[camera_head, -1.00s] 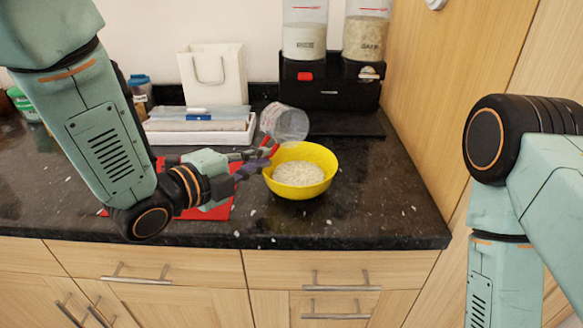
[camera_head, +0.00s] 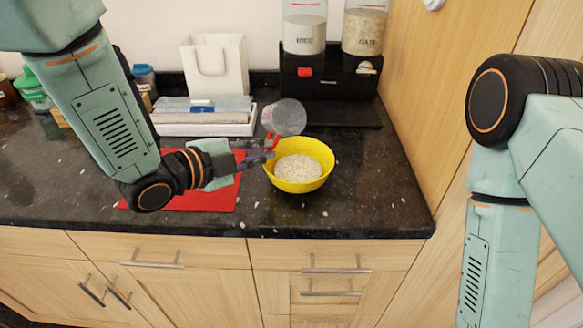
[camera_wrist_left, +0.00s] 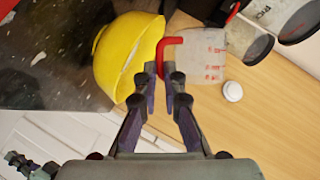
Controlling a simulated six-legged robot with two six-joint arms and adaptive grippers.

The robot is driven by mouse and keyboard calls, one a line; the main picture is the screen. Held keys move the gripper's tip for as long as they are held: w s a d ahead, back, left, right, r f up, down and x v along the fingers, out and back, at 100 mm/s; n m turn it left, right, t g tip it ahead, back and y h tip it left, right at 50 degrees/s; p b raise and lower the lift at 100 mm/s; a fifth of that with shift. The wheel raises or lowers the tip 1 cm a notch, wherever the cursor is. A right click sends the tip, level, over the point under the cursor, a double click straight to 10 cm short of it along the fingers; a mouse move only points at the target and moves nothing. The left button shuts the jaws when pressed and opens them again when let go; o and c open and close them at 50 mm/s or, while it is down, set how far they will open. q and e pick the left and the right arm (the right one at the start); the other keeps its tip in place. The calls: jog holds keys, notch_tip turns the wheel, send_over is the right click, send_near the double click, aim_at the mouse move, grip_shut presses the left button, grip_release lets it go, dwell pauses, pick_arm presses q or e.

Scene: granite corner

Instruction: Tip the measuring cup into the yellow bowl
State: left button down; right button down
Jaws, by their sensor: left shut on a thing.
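The yellow bowl (camera_head: 301,184) stands on the dark counter with white grains (camera_head: 298,168) in it. The clear measuring cup (camera_head: 285,117) with a red handle is held tilted, above the bowl's back left rim. My left gripper (camera_head: 262,152) is shut on its red handle, left of the bowl. In the left wrist view the fingers (camera_wrist_left: 162,78) close on the red handle (camera_wrist_left: 166,45), with the cup (camera_wrist_left: 202,55) and its red marks beside the bowl (camera_wrist_left: 125,50). The cup looks empty. My right gripper is out of view; only my right arm shows.
A red mat (camera_head: 205,197) lies left of the bowl. Loose grains are scattered on the counter. A wooden panel closes the right side.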

pick_arm(q)
jog(key=r+n+g+p, duration=0.1)
jog(key=n+p, duration=0.1)
jog(key=p, duration=0.2)
jog(key=r+n+g+h+p, duration=0.1)
jog(key=r+n+g+p, duration=0.1)
jog(key=p, duration=0.3)
jog(key=s+r+n+g+p, duration=0.1)
jog(key=n+p, duration=0.1)
jog(key=p, duration=0.3)
jog(key=shift+d+r+h, duration=0.15)
jog(key=shift+d+h, duration=0.15)
jog(key=shift+h, duration=0.1)
jog(key=shift+g+p, duration=0.3)
jog(key=shift+s+r+n+g+h+p, duration=0.15)
jog(key=shift+n+g+h+p, duration=0.2)
jog(key=shift+n+p, duration=0.5)
